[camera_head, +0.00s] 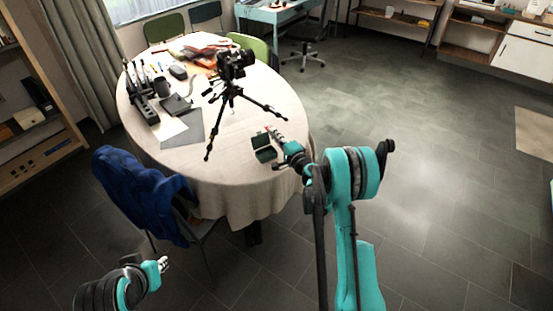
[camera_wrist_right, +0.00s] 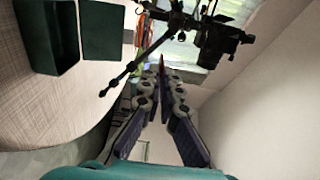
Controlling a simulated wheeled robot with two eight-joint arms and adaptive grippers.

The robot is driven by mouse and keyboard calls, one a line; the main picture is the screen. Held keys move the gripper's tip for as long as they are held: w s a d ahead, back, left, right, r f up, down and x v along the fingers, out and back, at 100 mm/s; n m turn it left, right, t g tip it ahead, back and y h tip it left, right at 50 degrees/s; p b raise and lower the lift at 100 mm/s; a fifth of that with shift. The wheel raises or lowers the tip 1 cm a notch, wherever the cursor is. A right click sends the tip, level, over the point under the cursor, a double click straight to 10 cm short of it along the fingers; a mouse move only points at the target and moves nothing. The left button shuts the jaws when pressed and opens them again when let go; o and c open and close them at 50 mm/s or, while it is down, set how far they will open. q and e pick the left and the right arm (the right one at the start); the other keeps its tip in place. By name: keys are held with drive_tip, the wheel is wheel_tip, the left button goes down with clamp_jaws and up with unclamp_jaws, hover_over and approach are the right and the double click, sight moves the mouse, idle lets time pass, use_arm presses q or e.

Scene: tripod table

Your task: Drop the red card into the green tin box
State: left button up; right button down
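The green tin box (camera_head: 265,155) stands open on the round table near its front right edge. In the right wrist view the tin (camera_wrist_right: 50,40) is at the upper left. My right gripper (camera_head: 272,131) is just beyond and to the right of the tin in the head view. In the right wrist view its fingers (camera_wrist_right: 162,75) come together on a thin red edge, the red card (camera_wrist_right: 162,61), seen nearly edge-on. The card is beside the tin, not over its opening. My left gripper (camera_head: 164,265) hangs low, away from the table; its fingers are too small to judge.
A camera on a black tripod (camera_head: 231,95) stands on the table (camera_head: 225,180) close to the right gripper, one leg near the tin. Papers (camera_head: 183,128) and other clutter lie left. A chair with a blue jacket (camera_head: 140,192) stands at the table's front left.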

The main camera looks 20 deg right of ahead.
drive_tip(key=shift+f+b, duration=1.55)
drive_tip(key=shift+f, duration=1.5)
drive_tip(key=shift+r, duration=0.1)
drive_tip(key=c, duration=1.6)
unclamp_jaws()
drive_tip(key=shift+c, duration=0.2)
drive_tip(key=v, duration=0.7)
drive_tip(key=shift+s, duration=0.25)
